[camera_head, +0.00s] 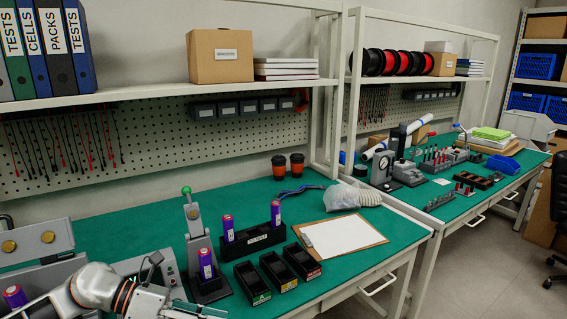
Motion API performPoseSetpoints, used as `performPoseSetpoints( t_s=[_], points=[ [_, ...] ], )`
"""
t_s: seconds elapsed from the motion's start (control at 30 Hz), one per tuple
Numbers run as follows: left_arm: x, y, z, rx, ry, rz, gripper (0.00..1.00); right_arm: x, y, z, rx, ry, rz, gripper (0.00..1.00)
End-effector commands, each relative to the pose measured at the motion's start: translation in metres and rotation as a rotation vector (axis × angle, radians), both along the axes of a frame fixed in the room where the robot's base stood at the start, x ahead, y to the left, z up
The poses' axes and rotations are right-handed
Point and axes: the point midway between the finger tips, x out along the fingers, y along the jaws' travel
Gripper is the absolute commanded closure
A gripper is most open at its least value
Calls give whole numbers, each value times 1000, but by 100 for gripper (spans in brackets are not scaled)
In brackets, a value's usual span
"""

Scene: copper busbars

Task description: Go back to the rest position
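My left arm comes in at the bottom left, low over the green bench (105,235). The visible part of its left gripper (190,311) is cut off by the bottom edge of the head view, so its fingers cannot be made out. It is just in front of the lever press and left of the black bins. My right gripper is not in view. A purple cell (206,264) stands upright in the green-knobbed lever press (195,235). Two more purple cells (228,228) (276,213) stand at the black holder (252,241).
Three black bins (251,283) (278,271) (301,261) stand near the front edge. A clipboard (341,237) lies to their right. A grey machine (40,243) and another purple cell (15,296) are at the left. Two dark cups (279,167) stand at the back.

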Motion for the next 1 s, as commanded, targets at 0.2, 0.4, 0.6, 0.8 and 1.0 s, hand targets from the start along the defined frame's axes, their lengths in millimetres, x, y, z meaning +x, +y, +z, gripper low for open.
performPoseSetpoints(
  t_s=[0.2, 0.4, 0.6, 0.8, 1.0],
  points=[
    [-17, -65, 14, -440, 307, 217, 58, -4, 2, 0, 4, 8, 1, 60],
    [-10, -66, 4, -796, 660, 507, 58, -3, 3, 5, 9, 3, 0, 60],
    [-14, -31, -55, -1095, 1059, 868, 58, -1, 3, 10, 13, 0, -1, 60],
    [-63, 18, -156, -1328, 1472, 1289, 58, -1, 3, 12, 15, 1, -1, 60],
    [-138, 47, -236, -1456, 1768, 1632, 58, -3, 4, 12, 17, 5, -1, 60]
  ],
)
